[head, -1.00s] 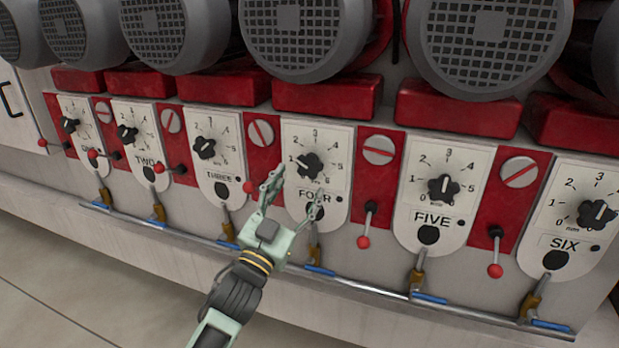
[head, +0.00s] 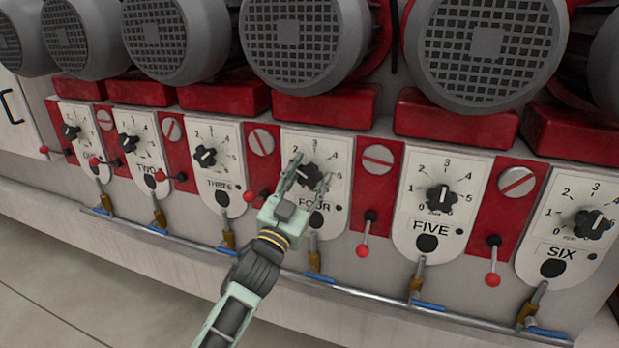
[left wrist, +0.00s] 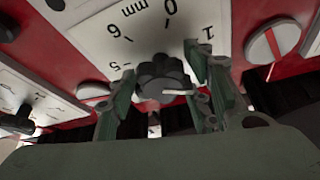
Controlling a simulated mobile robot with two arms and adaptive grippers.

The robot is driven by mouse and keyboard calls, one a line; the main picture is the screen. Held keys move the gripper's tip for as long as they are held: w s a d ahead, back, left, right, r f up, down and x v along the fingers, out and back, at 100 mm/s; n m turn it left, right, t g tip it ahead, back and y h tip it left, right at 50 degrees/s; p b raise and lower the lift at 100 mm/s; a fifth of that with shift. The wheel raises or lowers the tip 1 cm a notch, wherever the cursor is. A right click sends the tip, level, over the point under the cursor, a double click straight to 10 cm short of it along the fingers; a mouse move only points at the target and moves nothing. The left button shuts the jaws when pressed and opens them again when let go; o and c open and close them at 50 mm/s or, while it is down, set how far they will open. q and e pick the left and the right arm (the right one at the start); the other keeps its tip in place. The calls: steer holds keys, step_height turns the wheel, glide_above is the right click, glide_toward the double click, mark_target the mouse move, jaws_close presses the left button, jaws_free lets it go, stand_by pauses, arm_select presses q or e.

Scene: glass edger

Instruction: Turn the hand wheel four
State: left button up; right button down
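The hand wheel four is a black lobed knob (head: 310,174) on a white dial plate labelled FOUR (head: 337,190). My left gripper (head: 309,171) is open in front of the knob in the head view, one finger at its left and one at its right, partly covering the dial. In the left wrist view the knob (left wrist: 162,77) stands between the two spread fingers of my left gripper (left wrist: 160,90), apparently not clamped. Whether the fingers touch the knob is not clear. My right gripper is not in view.
Similar dials stand on both sides, with knob THREE (head: 205,156) to the left and knob FIVE (head: 441,198) to the right. A red-balled lever (head: 364,240) sticks out right of plate FOUR. Large grey motors (head: 304,38) overhang the dials. A pipe with blue-handled valves (head: 321,278) runs below.

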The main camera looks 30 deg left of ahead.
arm_select(q)
steer(key=c, duration=0.5)
steer(key=shift+r+m+p, duration=0.15)
steer(key=shift+m+p, duration=0.45)
steer(key=shift+c, duration=0.3)
steer(key=shift+m+h+p, duration=0.35)
steer(key=shift+m+h, duration=0.25)
steer(key=shift+m, duration=0.2)
steer(key=shift+f, duration=0.25)
steer(key=o, duration=1.1)
steer(key=shift+d, duration=0.15)
